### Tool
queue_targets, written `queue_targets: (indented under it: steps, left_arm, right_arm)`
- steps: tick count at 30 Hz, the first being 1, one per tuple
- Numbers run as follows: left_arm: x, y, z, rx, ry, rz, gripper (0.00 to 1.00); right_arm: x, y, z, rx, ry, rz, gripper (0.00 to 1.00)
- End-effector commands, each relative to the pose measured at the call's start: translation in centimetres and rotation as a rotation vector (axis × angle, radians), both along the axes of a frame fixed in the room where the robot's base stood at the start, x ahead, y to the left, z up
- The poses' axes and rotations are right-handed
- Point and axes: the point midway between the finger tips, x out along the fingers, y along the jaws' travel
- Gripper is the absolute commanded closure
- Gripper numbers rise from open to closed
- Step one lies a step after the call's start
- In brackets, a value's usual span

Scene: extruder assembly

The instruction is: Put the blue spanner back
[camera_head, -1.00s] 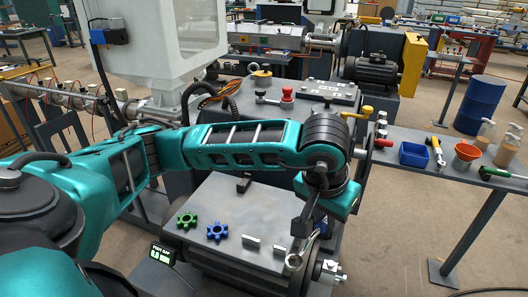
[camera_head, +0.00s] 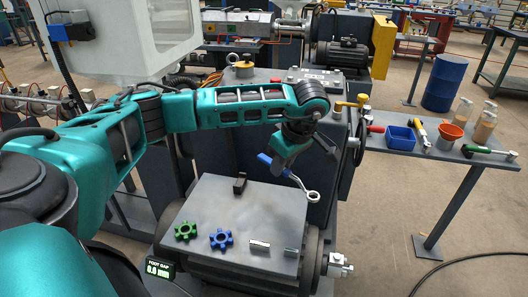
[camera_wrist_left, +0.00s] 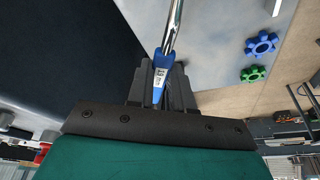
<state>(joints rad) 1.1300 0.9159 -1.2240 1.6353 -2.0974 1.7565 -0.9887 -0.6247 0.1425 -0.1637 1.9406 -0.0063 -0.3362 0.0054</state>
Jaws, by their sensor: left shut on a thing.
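The spanner with a blue handle and a bright metal ring end (camera_head: 312,196) is held in my left gripper (camera_head: 284,170). Its handle points up and left, and its ring end hangs down to the right, near the back right of the grey work plate (camera_head: 225,210). In the left wrist view the blue handle (camera_wrist_left: 159,68) sits between the fingers (camera_wrist_left: 155,88) of the gripper, which is shut on it. The metal shaft runs out past the top edge there. My right gripper is not in view.
A green gear (camera_head: 185,231), a blue gear (camera_head: 221,239), two small metal blocks and a black block (camera_head: 239,184) are on the plate. A side table (camera_head: 440,150) at right holds a blue bin (camera_head: 400,139), an orange funnel, bottles and tools. A machine stands behind.

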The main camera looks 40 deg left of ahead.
Motion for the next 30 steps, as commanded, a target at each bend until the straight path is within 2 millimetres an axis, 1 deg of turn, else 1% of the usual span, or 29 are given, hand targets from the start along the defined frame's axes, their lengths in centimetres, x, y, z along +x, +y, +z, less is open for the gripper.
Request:
queue_targets:
  steps: [1, 3, 6, 9, 13, 24, 30]
  left_arm:
    - [0.3, 1.7, 0.1, 0.002, -0.001, 0.145, 1.0]
    - [0.3, 3.4, 0.1, 0.003, 0.0, 0.305, 1.0]
    - [0.3, 5.0, 0.1, 0.003, -0.001, 0.463, 1.0]
    - [0.3, 5.7, 0.1, 0.003, 0.001, 0.545, 1.0]
    - [0.2, 6.0, 0.1, 0.004, 0.0, 0.576, 1.0]
    - [0.1, 6.2, 0.2, 0.013, 0.001, 0.572, 1.0]
    - [0.1, 6.1, -1.3, 0.013, 0.002, 0.57, 1.0]
  right_arm:
    - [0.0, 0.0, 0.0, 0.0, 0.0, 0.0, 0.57]
    - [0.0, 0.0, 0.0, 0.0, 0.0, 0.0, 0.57]
    - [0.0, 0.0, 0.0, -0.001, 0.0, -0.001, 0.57]
    - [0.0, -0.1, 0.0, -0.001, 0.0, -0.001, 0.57]
    - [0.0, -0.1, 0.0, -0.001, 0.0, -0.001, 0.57]
    - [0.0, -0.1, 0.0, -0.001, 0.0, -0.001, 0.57]
    - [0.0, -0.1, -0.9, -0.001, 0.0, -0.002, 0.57]
